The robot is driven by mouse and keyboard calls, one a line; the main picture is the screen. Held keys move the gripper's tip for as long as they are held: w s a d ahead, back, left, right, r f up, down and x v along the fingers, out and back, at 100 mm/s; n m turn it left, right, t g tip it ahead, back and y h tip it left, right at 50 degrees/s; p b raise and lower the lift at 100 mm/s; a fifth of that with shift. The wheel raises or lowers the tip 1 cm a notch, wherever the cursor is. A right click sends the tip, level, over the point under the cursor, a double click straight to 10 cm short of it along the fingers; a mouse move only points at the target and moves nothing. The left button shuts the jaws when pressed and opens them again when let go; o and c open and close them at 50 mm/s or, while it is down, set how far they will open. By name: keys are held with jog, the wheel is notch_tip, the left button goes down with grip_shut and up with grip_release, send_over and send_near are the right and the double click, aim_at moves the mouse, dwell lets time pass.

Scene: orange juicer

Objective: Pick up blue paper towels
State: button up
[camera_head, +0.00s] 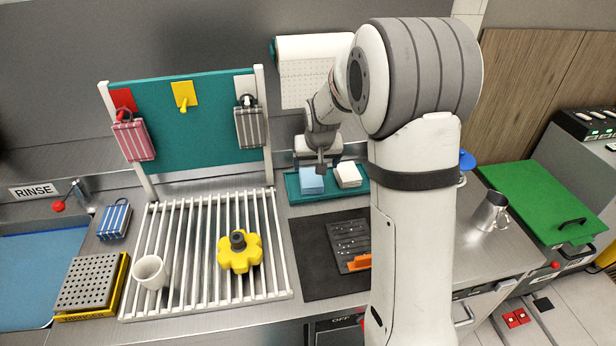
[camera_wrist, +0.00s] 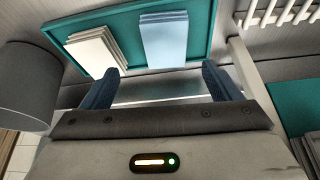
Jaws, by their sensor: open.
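The blue paper towels (camera_head: 312,181) form a flat stack on the right-hand side of a teal tray in the wrist view and on its left side in the head view. They also show in the wrist view (camera_wrist: 164,40). The teal tray (camera_wrist: 208,12) also holds a white stack (camera_wrist: 97,52) beside the blue one. My gripper (camera_wrist: 160,80) is open and empty. In the wrist view its two dark fingers point toward the tray, with the blue stack beyond the gap between them. In the head view my gripper (camera_head: 322,168) is just above or beside the blue stack; the exact gap is hard to tell.
A paper roll (camera_head: 305,82) hangs on the wall behind. A dark mat (camera_head: 318,268) lies in front of the tray.

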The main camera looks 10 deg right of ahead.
aim_at(311, 178)
jog(key=x, duration=0.3)
jog(key=shift+w+a+p, duration=0.1)
jog(key=shift+w+p, duration=0.05)
jog(key=shift+p, duration=0.2)
jog(key=x, duration=0.1)
jog(key=p+x, duration=0.1)
jog(key=x, duration=0.3)
jog(key=shift+a+f, duration=0.1)
jog(key=shift+a, duration=0.25)
jog(key=c, duration=1)
